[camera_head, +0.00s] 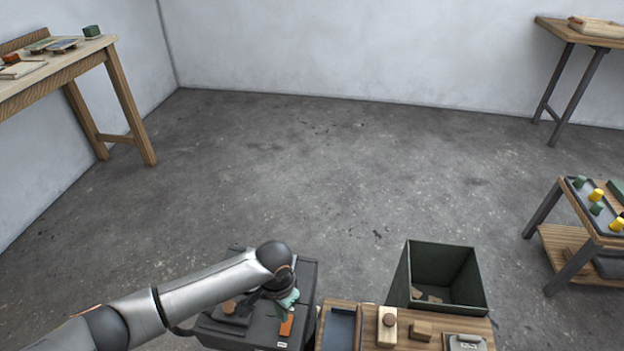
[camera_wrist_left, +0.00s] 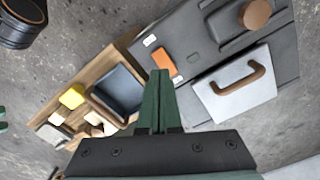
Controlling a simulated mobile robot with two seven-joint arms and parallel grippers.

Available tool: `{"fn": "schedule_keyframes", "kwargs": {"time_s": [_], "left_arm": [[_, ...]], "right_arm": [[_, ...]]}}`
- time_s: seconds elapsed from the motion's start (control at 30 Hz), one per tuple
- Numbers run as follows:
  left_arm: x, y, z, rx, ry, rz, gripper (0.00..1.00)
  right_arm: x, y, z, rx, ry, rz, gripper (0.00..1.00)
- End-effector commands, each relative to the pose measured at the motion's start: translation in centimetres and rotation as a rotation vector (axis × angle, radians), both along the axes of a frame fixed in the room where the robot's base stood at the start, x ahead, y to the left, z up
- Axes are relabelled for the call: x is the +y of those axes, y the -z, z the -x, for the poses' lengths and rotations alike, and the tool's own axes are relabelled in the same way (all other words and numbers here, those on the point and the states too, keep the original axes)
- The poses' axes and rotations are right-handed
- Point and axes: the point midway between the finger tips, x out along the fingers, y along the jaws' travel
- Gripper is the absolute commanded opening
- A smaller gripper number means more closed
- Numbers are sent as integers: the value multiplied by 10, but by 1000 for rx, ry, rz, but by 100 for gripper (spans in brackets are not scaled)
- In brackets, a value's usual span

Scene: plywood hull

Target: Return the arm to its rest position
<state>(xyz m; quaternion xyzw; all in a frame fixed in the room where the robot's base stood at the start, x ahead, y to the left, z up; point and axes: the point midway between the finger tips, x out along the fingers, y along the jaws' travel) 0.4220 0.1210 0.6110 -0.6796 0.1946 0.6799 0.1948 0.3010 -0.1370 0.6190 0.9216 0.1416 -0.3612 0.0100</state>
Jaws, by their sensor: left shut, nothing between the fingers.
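My left arm comes in from the lower left of the head view. Its gripper (camera_head: 287,296) is over a dark flat-topped unit (camera_head: 243,334). In the left wrist view the green fingers (camera_wrist_left: 160,78) are together with nothing between them. An orange block (camera_wrist_left: 165,65) lies on the dark unit (camera_wrist_left: 187,32) beyond the fingertips, and it also shows in the head view (camera_head: 287,326). My right arm and gripper do not show.
A wooden bench top (camera_head: 388,348) with a dark tray (camera_head: 340,328) and small blocks adjoins on the right. Behind it stands a dark green bin (camera_head: 468,275) with scraps inside. Tables stand at the left (camera_head: 60,72) and right (camera_head: 556,30). The middle floor is clear.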

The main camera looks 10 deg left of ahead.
Motion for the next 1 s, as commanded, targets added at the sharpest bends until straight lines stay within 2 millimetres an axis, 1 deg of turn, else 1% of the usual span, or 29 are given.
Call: {"fn": "schedule_keyframes", "kwargs": {"time_s": [0.07, 0.17, 0.27, 0.3, 0.43, 0.5, 0.6, 0.67, 0.77, 0.87, 1.0], "left_arm": [[-1, 0, 0, -1, 1, 3, 0], [-10, 4, 6, -8, 7, 34, 0], [-32, 14, 21, -31, 20, 116, 0], [-44, 17, 28, -47, 22, 161, 0], [-79, 23, 49, -128, 5, 323, 0], [-91, 22, 58, -184, -18, 399, 0], [-97, 19, 68, -269, -67, 480, 0], [-96, 16, 73, -323, -101, 514, 0], [-84, 11, 80, -421, -163, 544, 0], [-63, 7, 89, -511, -217, 541, 0], [-30, 1, 101, -617, -270, 500, 0]], "right_arm": [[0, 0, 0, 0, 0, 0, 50], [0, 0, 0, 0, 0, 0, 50], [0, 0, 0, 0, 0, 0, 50], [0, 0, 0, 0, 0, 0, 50], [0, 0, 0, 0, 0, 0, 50], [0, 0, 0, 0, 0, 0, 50], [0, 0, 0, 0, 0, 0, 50], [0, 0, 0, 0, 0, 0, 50], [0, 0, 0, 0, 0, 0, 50], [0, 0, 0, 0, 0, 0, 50], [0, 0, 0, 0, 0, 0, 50]]}}
